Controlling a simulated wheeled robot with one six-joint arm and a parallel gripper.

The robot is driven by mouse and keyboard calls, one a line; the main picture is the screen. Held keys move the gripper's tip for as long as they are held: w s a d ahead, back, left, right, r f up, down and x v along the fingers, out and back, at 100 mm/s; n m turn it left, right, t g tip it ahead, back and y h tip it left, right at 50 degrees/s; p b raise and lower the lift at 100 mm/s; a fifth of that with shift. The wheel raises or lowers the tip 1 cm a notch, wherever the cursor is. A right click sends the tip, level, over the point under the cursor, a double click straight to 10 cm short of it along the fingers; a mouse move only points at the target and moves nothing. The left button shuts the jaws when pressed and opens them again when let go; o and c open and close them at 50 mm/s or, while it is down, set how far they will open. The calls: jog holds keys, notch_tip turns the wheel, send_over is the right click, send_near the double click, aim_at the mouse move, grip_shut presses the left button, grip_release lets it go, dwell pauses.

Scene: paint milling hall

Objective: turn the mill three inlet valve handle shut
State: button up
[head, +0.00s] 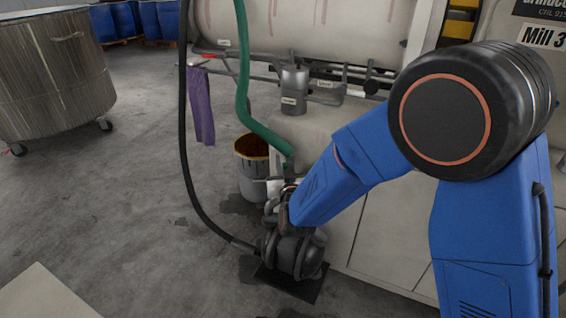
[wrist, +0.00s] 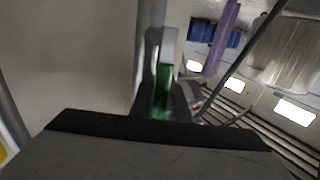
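The mill (head: 335,130) is a cream machine with a "Mill 3" sign (head: 545,38) at the upper right of the head view. A green hose (head: 243,85) runs down its front to fittings above a dark pump (head: 295,252) on the floor. My blue arm reaches down to these fittings and hides part of them. I cannot make out the inlet valve handle with certainty in the head view. The fingertips are not clear.
A bucket with brown contents (head: 252,150) stands beside the mill. A black hose (head: 186,160) curves to the pump. A purple cloth (head: 201,105) hangs from a rail. A large metal vat (head: 50,75) on castors stands at left. Floor between is mostly clear.

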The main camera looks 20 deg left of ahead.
grip_shut()
jog(key=shift+a, duration=0.1)
jog(key=a+f+n+g+h, duration=0.1)
jog(key=n, duration=0.1)
jog(key=a+f+n+g+h, duration=0.1)
jog(key=n, duration=0.1)
jog(key=a+f+n+g+h, duration=0.1)
jog(key=a+n, duration=0.1)
jog(key=shift+w+h, duration=0.15)
jog(key=shift+h, duration=0.25)
jog(key=f+n+h, duration=0.1)
jog(key=f+n+g+h, duration=0.1)
jog(key=f+n+h, duration=0.1)
jog(key=shift+a+f, duration=0.1)
jog(key=shift+a, duration=0.25)
jog(key=shift+d+f+n+g+h, duration=0.2)
jog(key=shift+f+n+g+h, duration=0.1)
jog(key=shift+f+n+h, duration=1.05)
